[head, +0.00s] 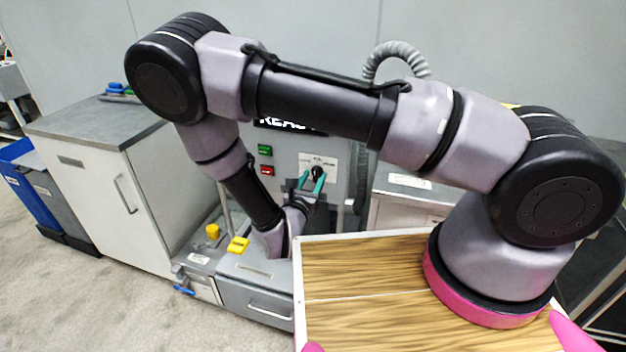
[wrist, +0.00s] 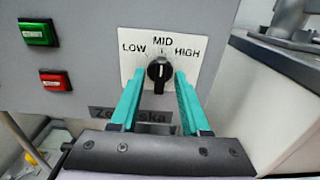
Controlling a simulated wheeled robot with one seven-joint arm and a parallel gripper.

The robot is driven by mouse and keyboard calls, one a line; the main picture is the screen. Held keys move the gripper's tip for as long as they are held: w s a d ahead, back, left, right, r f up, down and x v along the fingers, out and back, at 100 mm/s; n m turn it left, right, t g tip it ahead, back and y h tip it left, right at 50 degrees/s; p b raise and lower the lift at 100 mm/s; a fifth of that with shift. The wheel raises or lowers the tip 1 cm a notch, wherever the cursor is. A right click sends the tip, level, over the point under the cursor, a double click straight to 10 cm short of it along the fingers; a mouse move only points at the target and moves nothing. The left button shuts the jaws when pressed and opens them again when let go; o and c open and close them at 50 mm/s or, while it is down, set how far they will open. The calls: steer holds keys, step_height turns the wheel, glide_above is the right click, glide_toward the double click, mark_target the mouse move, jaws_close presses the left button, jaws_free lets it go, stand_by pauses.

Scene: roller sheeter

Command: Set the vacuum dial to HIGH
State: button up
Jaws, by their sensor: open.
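The vacuum dial is a black knob (wrist: 159,72) on a white plate (wrist: 130,68) marked LOW, MID and HIGH. Its white mark appears to point up toward MID. The knob also shows small in the head view (head: 318,173). My gripper (wrist: 158,80) is open, with one teal finger to the left of the knob and one to the right. A gap shows between the knob and each finger. Whether the tips reach as deep as the knob I cannot tell. In the head view my gripper (head: 312,182) is right in front of the dial panel.
A green button (wrist: 38,32) and a red button (wrist: 56,80) are left of the dial. A light cabinet (wrist: 262,100) stands close on the right. Below the panel are a yellow block (head: 238,245) and a grey drawer (head: 255,290).

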jaws_close()
steer(key=shift+m, duration=0.4)
steer(key=m, duration=0.3)
steer(key=shift+m, duration=0.3)
steer(key=shift+f+m, duration=0.1)
steer(key=shift+m, duration=2.1)
jaws_free()
